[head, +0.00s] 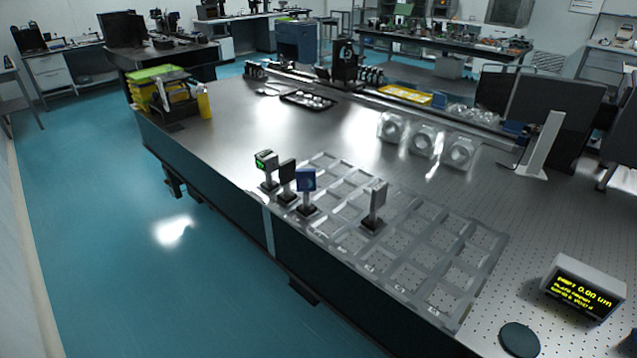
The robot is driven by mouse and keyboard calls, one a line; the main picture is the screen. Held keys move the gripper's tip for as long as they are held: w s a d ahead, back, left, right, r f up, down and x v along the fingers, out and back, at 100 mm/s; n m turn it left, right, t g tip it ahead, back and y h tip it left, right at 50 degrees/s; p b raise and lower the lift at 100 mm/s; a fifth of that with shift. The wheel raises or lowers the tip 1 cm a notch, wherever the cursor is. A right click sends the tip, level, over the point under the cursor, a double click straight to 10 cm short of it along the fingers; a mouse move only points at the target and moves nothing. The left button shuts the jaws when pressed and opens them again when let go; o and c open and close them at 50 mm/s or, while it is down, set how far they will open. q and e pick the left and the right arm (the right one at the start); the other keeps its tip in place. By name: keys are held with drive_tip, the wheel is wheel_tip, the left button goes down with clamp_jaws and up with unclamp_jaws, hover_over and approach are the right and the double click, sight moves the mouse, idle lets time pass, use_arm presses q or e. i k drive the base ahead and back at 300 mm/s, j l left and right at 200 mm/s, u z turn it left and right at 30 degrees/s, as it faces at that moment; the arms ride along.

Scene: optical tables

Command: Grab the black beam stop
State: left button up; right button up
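A small upright post mount with a plain black square head, seemingly the black beam stop (287,170), stands near the front left edge of the optical table. It is in a short row at the left end of a grey compartmented tray (424,214). A grey-headed mount (377,198) stands apart, farther right. Neither of my grippers is in view.
Several white round-faced units (425,141), monitors (553,113) and a rail stand behind. The table's middle left is clear; blue floor lies left.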

sight(287, 169)
drive_tip(key=i+j+z, duration=0.35)
drive_tip(key=j+z, duration=0.15)
drive_tip(key=i+j+z, duration=0.1)
drive_tip(key=j+z, duration=0.15)
drive_tip(key=j, duration=0.15)
